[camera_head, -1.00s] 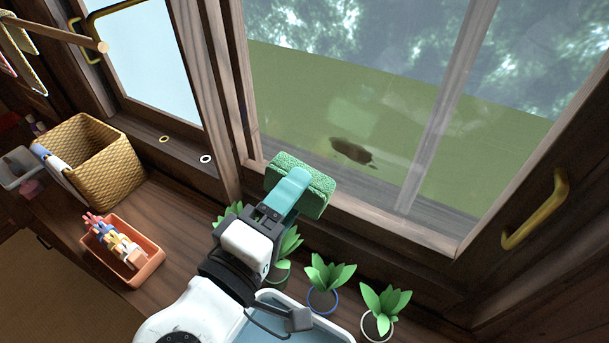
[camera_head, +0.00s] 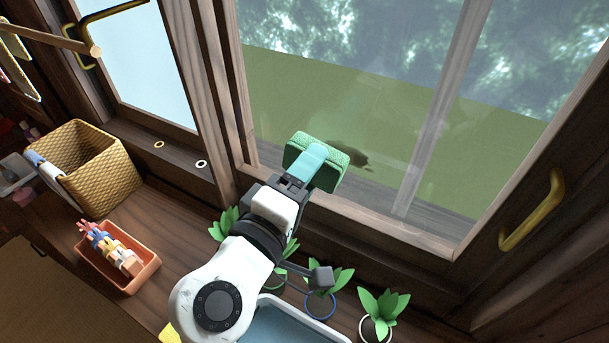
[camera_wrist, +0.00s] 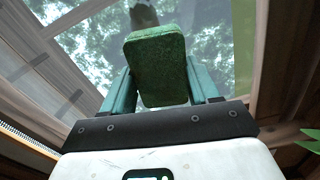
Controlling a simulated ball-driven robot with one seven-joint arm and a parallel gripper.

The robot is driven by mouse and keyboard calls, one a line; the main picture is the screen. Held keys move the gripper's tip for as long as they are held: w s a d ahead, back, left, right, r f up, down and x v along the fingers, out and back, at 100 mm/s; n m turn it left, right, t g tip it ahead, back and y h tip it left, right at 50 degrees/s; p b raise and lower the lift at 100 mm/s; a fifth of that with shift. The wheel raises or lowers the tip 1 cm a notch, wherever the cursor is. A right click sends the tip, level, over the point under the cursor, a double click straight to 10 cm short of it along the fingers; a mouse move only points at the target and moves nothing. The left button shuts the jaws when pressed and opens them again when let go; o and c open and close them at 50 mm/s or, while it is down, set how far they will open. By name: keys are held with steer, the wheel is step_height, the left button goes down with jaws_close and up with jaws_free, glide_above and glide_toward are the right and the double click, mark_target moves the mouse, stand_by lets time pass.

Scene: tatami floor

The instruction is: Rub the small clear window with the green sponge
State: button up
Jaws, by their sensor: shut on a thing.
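My gripper (camera_head: 309,163) is shut on the green sponge (camera_head: 335,173), with its teal fingers on either side of it. In the wrist view the sponge (camera_wrist: 155,65) stands between the two fingers, with the glass and a dark smudge (camera_wrist: 144,14) beyond it. The clear window (camera_head: 400,110) shows trees and green ground through its pane. A brown smudge (camera_head: 352,157) shows on the pane, partly hidden behind the sponge in the head view. I cannot tell whether the sponge touches the glass.
Potted plants (camera_head: 379,305) stand on the sill below the window, close to my arm. A blue basin (camera_head: 330,331) lies beneath it. An orange tray (camera_head: 147,272) of pegs and a wicker basket (camera_head: 113,182) stand at left. A brass handle (camera_head: 535,208) projects at right.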

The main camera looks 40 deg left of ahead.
mark_target(334, 180)
steer(key=shift+x, duration=0.95)
stand_by(0.6)
steer(key=shift+d, duration=0.15)
steer(key=shift+w+d+p, duration=0.2)
steer(key=shift+d+p, duration=0.15)
steer(key=shift+d, duration=0.5)
steer(key=shift+w+d+p, duration=0.2)
steer(key=shift+d+p, duration=0.15)
steer(key=shift+d, duration=0.55)
steer(key=shift+w+d+p, duration=0.25)
steer(key=shift+d+p, duration=0.05)
steer(key=shift+d, duration=0.65)
steer(key=shift+w+d+p, duration=0.3)
steer(key=shift+d, duration=0.7)
steer(key=shift+s+a+b, duration=0.2)
steer(key=shift+a+b, duration=0.15)
steer(key=shift+a, duration=0.6)
steer(key=shift+s+a+b, duration=0.25)
steer(key=shift+a+b, duration=0.1)
steer(key=shift+a, duration=0.6)
steer(key=shift+s+a+b, duration=0.2)
steer(key=shift+a+b, duration=0.15)
steer(key=shift+a, duration=0.6)
steer(key=shift+s+a+b, duration=0.2)
steer(key=shift+a+b, duration=0.1)
steer(key=shift+a, duration=0.75)
steer(key=shift+c, duration=0.9)
